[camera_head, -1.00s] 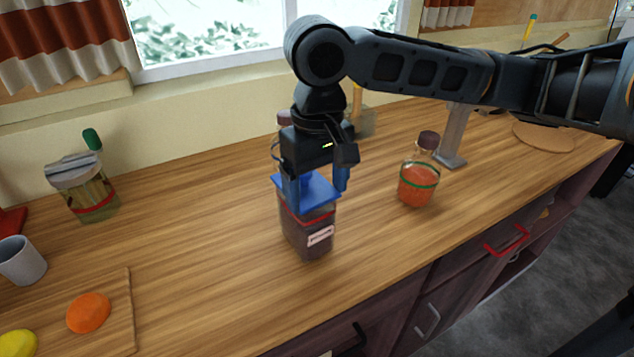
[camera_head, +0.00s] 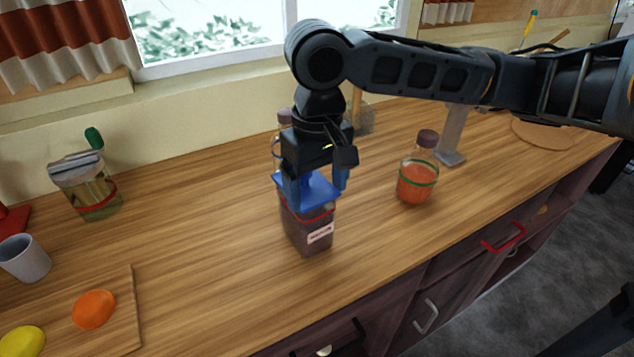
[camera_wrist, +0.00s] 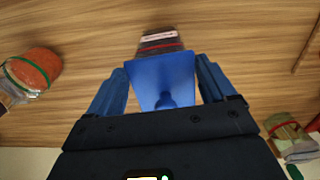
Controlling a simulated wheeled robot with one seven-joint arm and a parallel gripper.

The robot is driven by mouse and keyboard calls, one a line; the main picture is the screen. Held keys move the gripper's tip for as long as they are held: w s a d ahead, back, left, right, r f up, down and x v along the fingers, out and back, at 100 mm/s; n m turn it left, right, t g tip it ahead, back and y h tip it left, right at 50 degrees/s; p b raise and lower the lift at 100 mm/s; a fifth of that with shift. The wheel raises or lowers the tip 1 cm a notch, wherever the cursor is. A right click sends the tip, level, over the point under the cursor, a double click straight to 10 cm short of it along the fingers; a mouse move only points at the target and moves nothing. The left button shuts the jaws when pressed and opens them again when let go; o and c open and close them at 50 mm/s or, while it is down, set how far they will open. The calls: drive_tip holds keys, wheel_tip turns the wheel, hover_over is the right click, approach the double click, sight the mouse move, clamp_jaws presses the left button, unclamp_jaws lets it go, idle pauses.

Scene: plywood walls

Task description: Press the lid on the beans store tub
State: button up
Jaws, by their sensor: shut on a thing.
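The store tub (camera_head: 309,236) is a clear square tub with dark contents, a red band and a pale label. It stands upright on the counter below my gripper. The blue square lid (camera_head: 311,196) is over its mouth; I cannot tell whether it sits flush. My gripper (camera_head: 317,186) points down and is shut on the lid, one blue finger on each side. In the wrist view my gripper (camera_wrist: 161,66) frames the lid (camera_wrist: 165,76) with its knob, and part of the tub (camera_wrist: 160,42) shows beyond the lid. The tub's rim is mostly hidden.
A jar with orange contents (camera_head: 416,186) stands to the right, and another bottle (camera_head: 284,118) is partly hidden behind my gripper. A clip-top jar (camera_head: 92,192), a grey cup (camera_head: 24,259) and a board with fruit (camera_head: 122,325) are left. Counter (camera_head: 210,250) left of the tub is clear.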

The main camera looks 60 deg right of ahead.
idle(0.4)
drive_tip(key=o, duration=0.8)
drive_tip(key=shift+o, duration=0.2)
drive_tip(key=shift+r, duration=0.15)
wheel_tip(320, 180, up, 8)
idle(0.7)
clamp_jaws()
idle(1.0)
idle(0.3)
drive_tip(key=shift+f, duration=0.2)
